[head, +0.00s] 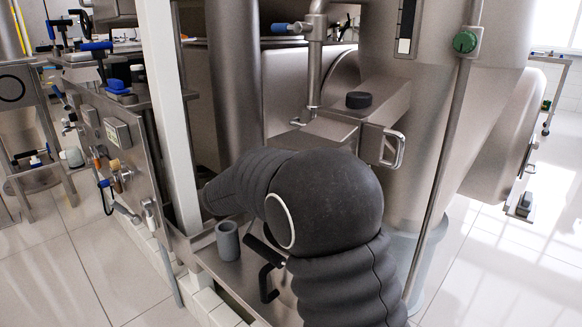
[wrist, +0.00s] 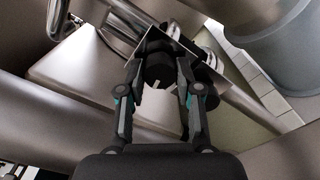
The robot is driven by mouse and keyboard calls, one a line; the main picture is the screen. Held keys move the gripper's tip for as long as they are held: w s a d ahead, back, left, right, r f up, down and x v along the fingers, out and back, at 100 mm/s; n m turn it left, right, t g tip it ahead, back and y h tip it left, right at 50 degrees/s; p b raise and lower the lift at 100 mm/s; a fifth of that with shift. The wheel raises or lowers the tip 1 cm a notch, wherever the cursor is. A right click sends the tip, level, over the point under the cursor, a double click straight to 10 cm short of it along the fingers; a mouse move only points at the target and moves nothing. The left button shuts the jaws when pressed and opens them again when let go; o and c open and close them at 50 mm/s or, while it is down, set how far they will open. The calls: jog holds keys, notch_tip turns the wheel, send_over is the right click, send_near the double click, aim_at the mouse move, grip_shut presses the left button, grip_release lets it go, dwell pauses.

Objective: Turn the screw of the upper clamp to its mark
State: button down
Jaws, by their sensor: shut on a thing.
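In the wrist view, my gripper (wrist: 158,66) has its two fingers on either side of a black round screw head (wrist: 155,76) and is shut on it. A short white line shows on the face of the screw head. The screw head sits at a metal clamp bracket (wrist: 178,47). I cannot make out a separate mark beside it. In the head view, my dark ribbed arm hides the gripper and this screw.
In the head view, a black knob (head: 358,100) sits on a metal arm of the separator, near a loop handle (head: 393,148). A grey cup-like cylinder (head: 228,241) stands on the base plate. A thin pole (head: 445,160) with a green knob (head: 465,41) rises right of my arm.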

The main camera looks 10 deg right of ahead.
jog(key=shift+m, duration=1.1)
jog(key=shift+d, duration=0.1)
jog(key=c, duration=0.8)
grip_release()
jog(key=shift+o, duration=0.2)
jog(key=v, duration=1.2)
